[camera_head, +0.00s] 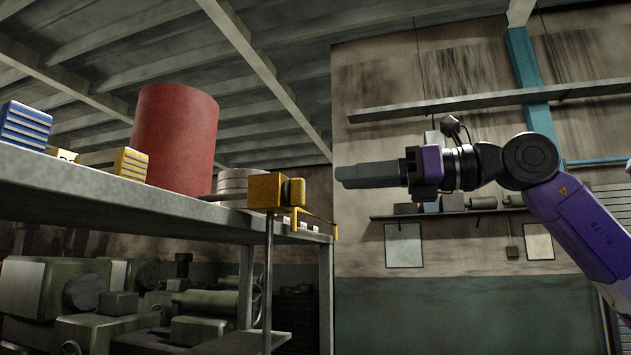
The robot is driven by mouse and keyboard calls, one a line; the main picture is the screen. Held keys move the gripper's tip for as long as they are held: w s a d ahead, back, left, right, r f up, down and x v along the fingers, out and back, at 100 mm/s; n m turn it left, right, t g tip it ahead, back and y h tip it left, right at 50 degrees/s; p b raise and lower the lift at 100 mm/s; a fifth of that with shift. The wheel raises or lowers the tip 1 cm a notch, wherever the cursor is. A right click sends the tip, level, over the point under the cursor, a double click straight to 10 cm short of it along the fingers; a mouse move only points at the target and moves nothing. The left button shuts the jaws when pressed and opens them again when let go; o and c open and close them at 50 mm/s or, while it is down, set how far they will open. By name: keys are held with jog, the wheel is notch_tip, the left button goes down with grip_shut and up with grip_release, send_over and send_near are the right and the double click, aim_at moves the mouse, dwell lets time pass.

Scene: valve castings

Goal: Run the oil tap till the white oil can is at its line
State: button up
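I see no white oil can with a line. My gripper (345,176) points left, in the air to the right of the yellow fitting and slightly above it in the picture, apart from it. Its grey fingers show side-on, so their opening is hidden.
The grey shelf (120,197) also holds blue-striped and yellow-striped boxes (131,163) and a pale round stack (231,184). Green machinery (60,290) stands below. A wall shelf (400,216) with small parts is behind my arm. The air around my gripper looks clear.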

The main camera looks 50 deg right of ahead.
aim_at(304, 182)
jog(key=p+x, duration=0.2)
jog(key=x, duration=0.5)
jog(key=shift+w+a, duration=0.1)
jog(key=shift+w, duration=0.1)
jog(key=shift+f, duration=0.1)
grip_shut()
